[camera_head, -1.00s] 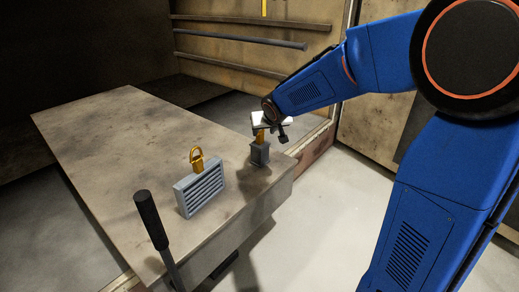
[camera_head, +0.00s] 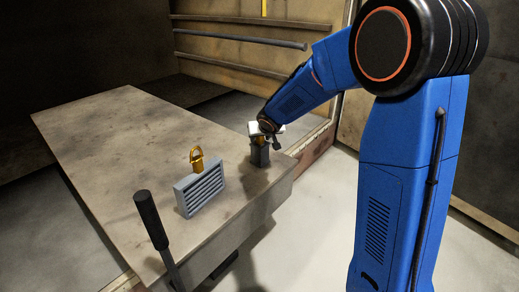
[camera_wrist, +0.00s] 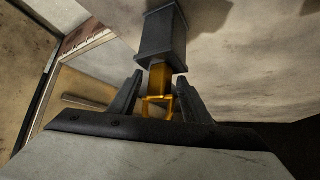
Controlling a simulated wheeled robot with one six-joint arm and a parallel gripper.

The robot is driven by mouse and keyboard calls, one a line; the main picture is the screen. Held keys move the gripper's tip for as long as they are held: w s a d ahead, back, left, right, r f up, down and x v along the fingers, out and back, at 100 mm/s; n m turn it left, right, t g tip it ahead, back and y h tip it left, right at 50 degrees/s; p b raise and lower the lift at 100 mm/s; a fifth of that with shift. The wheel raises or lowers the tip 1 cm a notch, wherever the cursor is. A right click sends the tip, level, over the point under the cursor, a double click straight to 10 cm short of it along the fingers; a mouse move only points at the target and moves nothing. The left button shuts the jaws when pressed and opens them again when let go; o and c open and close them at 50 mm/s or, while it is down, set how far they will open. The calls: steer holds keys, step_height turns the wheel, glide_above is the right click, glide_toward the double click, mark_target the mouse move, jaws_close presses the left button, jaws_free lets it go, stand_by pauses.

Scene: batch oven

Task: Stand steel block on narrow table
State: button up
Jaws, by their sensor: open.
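A small dark grey block (camera_head: 259,157), likely the steel block, stands upright near the right edge of the brown, worn tabletop (camera_head: 110,140). In the wrist view the block (camera_wrist: 163,45) has a yellow handle (camera_wrist: 160,78) on the side facing me. My gripper (camera_wrist: 159,76) is open, with one finger on each side of the handle. Whether the fingers touch the handle cannot be told. In the head view my gripper (camera_head: 265,132) is directly above the block and hides most of the handle.
A black-gripped lever (camera_head: 151,220) rises at the table's near edge. Rails (camera_head: 240,37) line the wall behind. Pale floor lies open at right.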

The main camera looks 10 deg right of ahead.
steer(key=shift+c, duration=0.4)
steer(key=c, duration=1)
steer(key=shift+w+r, duration=0.1)
steer(key=shift+r, duration=0.45)
jaws_close()
steer(key=shift+r, duration=1.55)
